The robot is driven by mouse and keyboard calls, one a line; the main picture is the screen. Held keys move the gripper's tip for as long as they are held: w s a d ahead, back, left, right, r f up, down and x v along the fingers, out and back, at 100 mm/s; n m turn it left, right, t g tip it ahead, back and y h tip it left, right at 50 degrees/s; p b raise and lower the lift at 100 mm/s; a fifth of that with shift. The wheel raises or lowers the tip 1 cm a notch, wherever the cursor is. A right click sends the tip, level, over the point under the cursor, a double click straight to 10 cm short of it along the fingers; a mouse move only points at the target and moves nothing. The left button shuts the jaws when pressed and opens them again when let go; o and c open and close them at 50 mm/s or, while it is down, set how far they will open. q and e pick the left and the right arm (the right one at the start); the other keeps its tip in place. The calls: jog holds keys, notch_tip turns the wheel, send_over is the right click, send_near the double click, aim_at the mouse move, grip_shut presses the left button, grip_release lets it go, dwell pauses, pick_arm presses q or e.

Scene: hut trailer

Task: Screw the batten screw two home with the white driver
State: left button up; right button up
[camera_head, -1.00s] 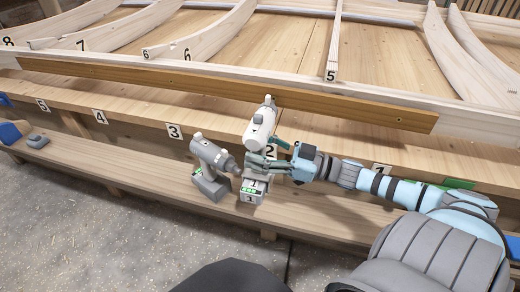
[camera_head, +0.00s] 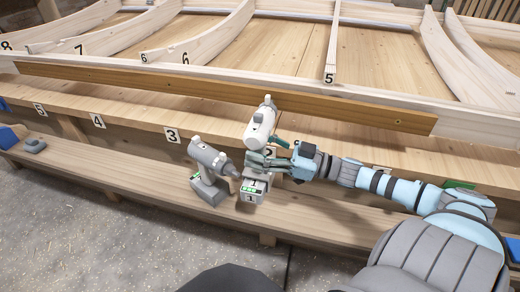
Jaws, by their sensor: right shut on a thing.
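The white driver (camera_head: 260,126) is in the grip of my right gripper (camera_head: 268,160), which is shut around its handle. Its body is upright-tilted, with its nose up close to the front of the brown batten (camera_head: 200,89). Its base with the green-marked battery (camera_head: 253,189) hangs over the lower shelf. The brown batten runs along the front of the pale frame. Small dark screw spots show on it, one near its right end (camera_head: 398,120); I cannot tell which is screw two, and the driver's tip hides the spot behind it. My left gripper is not in view.
A grey driver (camera_head: 209,161) stands on the lower shelf (camera_head: 120,178) just left of the white one, very close to it. A small grey-blue object (camera_head: 35,145) lies at the shelf's left end. Number tags line the bench edge. The shelf between is clear.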

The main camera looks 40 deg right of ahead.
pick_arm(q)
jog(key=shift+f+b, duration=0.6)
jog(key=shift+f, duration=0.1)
pick_arm(e)
jog(key=shift+w+d, duration=0.4)
jog(key=shift+d, duration=0.25)
dwell(0.7)
jog(key=shift+r, duration=0.1)
dwell(0.4)
